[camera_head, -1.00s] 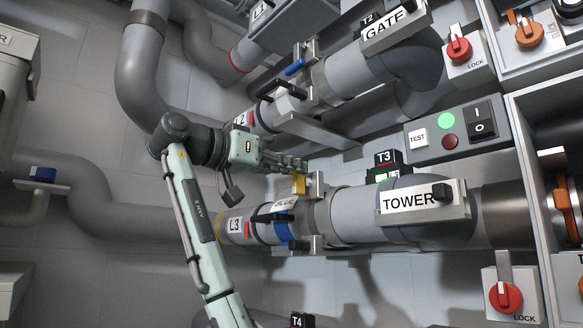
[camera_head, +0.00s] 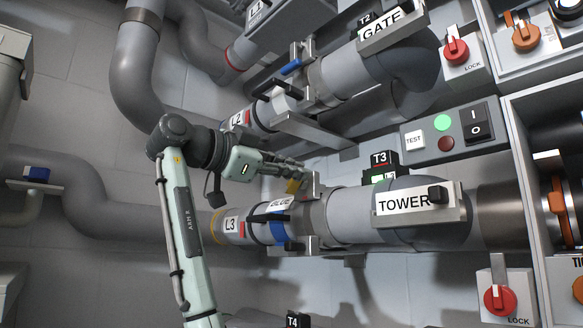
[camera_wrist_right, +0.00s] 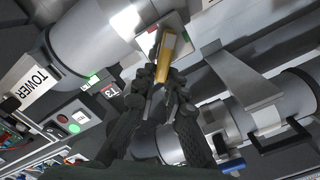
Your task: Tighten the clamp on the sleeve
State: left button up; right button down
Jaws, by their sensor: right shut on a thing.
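The clamp (camera_head: 313,187) with a yellow handle sits on the L3 pipe line, between the sleeve with the BLUE label (camera_head: 280,204) and the grey pipe marked TOWER (camera_head: 405,204). My right gripper (camera_head: 298,170) reaches in from the left above this sleeve. Its fingers are shut on the yellow handle (camera_head: 293,186), which stands tilted. In the right wrist view the yellow handle (camera_wrist_right: 166,55) shows at the fingertips, against a pale metal plate. A blue band (camera_head: 278,230) and a dark lever (camera_head: 268,217) are on the sleeve. My left gripper is not in view.
A second pipe line, L2, with a blue-handled clamp (camera_head: 292,66) runs above. A metal bracket (camera_head: 310,130) juts between the two lines. The T3 box (camera_head: 382,163) stands behind. A button panel (camera_head: 450,132) and red lock knobs (camera_head: 499,299) are at the right.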

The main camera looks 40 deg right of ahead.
jog(key=m, duration=0.3)
jog(key=f+m, duration=0.1)
jog(key=shift+s+m, duration=0.3)
jog(key=shift+s+f+m, duration=0.1)
jog(key=shift+f+m, duration=0.15)
jog(key=shift+m, duration=0.9)
jog(key=shift+f+m, duration=0.2)
jog(key=shift+m, duration=0.95)
jog(key=c, duration=1.6)
grip_release()
jog(key=a, duration=0.8)
jog(key=s+a, duration=0.1)
jog(key=a, duration=0.3)
jog(key=shift+f, duration=0.1)
